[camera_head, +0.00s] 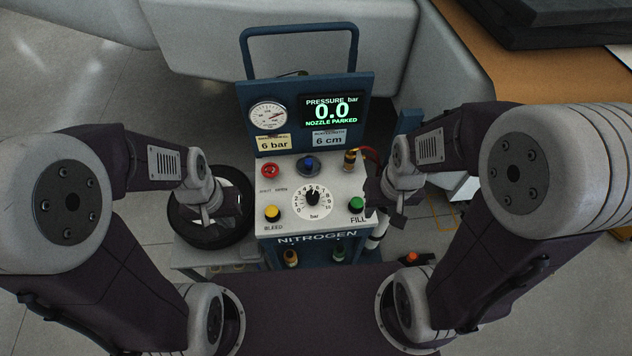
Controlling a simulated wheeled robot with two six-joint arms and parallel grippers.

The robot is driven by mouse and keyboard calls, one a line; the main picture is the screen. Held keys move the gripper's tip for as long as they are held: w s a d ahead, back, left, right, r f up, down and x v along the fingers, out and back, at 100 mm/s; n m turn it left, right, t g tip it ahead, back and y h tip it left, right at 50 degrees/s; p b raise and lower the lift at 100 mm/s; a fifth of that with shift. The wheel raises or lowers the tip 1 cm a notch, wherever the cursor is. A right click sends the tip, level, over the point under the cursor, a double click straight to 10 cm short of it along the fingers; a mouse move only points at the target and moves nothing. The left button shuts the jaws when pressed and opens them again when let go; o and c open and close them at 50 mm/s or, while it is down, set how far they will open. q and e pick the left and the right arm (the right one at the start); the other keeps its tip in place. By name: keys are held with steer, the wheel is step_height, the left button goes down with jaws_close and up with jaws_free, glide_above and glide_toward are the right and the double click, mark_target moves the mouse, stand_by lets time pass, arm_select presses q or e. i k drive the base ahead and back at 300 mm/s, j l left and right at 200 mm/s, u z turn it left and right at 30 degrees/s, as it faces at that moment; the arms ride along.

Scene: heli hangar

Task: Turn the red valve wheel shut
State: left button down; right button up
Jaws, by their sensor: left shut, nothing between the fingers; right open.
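The red valve wheel (270,170) is a small red ring at the upper left of the grey control panel (333,186). Small lettering is printed below it, too fine to read surely. My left gripper (209,215) is shut and empty, left of the panel and over the black tyre. It is apart from the red wheel. My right gripper (382,211) is open at the panel's right edge, near the green button. Its fingers are dark and partly hidden by the wrist.
The panel also bears a blue knob (309,165), black dial (313,196), yellow button (271,213), green button (356,203) and brass nozzle (350,160). Behind stand a gauge (267,116) and a display (332,111) reading 0.0. A black tyre (184,222) lies left.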

mark_target(271, 174)
steer(key=k+j+z, duration=0.2)
steer(key=z, duration=0.3)
steer(key=k+j+z, duration=0.1)
steer(key=z, duration=0.4)
steer(key=k+l, duration=0.05)
steer(key=k, duration=0.05)
